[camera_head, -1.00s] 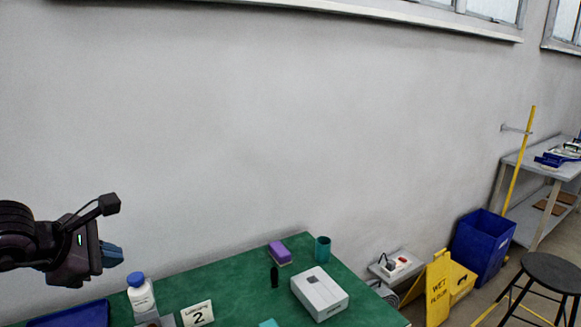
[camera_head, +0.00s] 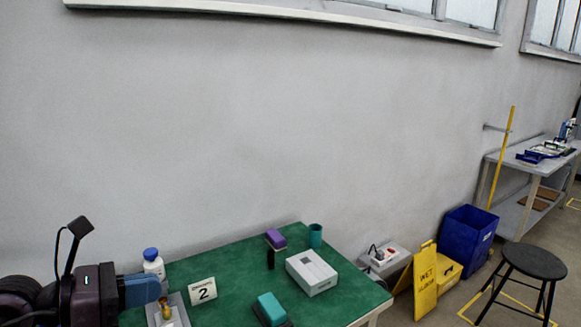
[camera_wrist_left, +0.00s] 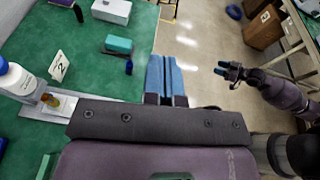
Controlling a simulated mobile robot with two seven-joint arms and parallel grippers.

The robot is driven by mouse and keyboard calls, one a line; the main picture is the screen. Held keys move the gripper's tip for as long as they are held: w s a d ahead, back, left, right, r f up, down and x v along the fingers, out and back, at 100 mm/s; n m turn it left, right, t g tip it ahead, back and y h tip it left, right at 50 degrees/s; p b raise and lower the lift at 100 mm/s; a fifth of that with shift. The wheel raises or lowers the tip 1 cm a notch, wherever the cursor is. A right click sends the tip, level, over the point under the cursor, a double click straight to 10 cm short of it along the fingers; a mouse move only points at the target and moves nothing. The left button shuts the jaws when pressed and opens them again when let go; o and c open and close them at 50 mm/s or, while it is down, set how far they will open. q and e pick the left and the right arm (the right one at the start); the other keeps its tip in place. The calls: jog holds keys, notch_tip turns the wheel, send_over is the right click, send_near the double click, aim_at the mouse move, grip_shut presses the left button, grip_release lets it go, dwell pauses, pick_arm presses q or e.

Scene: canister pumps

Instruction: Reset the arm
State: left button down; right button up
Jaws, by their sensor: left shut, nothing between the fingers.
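My left gripper (camera_head: 142,290) is at the lower left of the head view, its blue fingers together and empty. In the left wrist view its blue fingers (camera_wrist_left: 165,78) point away from me, past the edge of the green table and over the floor. My right gripper (camera_wrist_left: 226,71) shows small at the right of the left wrist view, on an arm over the floor. Its fingers are too small to judge.
The green table (camera_head: 225,265) holds a white bottle with blue cap (camera_head: 154,266), a "2" card (camera_head: 203,291), a white box (camera_head: 311,272), a teal block (camera_head: 270,308), a purple block (camera_head: 275,238) and a teal cup (camera_head: 315,236). A yellow wet-floor sign (camera_head: 426,284) and a stool (camera_head: 535,262) stand right.

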pick_arm(q)
jog(key=s+a+f+n+t+y, duration=0.1)
jog(key=a+f+n+t+y, duration=0.3)
jog(key=n, duration=0.8)
jog(key=s+a+f+n+t+y, duration=0.1)
jog(key=a+n+t+y, duration=0.25)
jog(key=n+y, duration=0.55)
jog(key=s+a+f+n+t+y, duration=0.2)
jog(key=a+f+n+y, duration=0.15)
jog(key=n, duration=1.05)
jog(key=s+a+f+n+g+y, duration=0.1)
jog(key=s+a+f+n+g, duration=0.1)
jog(key=s+f+n+g, duration=0.65)
jog(key=s+d+f+n+g+h, duration=0.2)
jog(key=s+d+f+g+h, duration=0.2)
jog(key=s+d+f+g, duration=0.45)
jog(key=w+a+f+t, duration=0.1)
jog(key=w+f+t, duration=0.4)
jog(key=f+t, duration=0.5)
jog(key=shift+a+f+h, duration=0.15)
jog(key=shift+f+h, duration=0.2)
jog(key=shift+f, duration=0.45)
pick_arm(e)
jog(key=shift+s+d+f, duration=0.1)
jog(key=shift+s+f, duration=0.65)
jog(key=shift+f, duration=0.05)
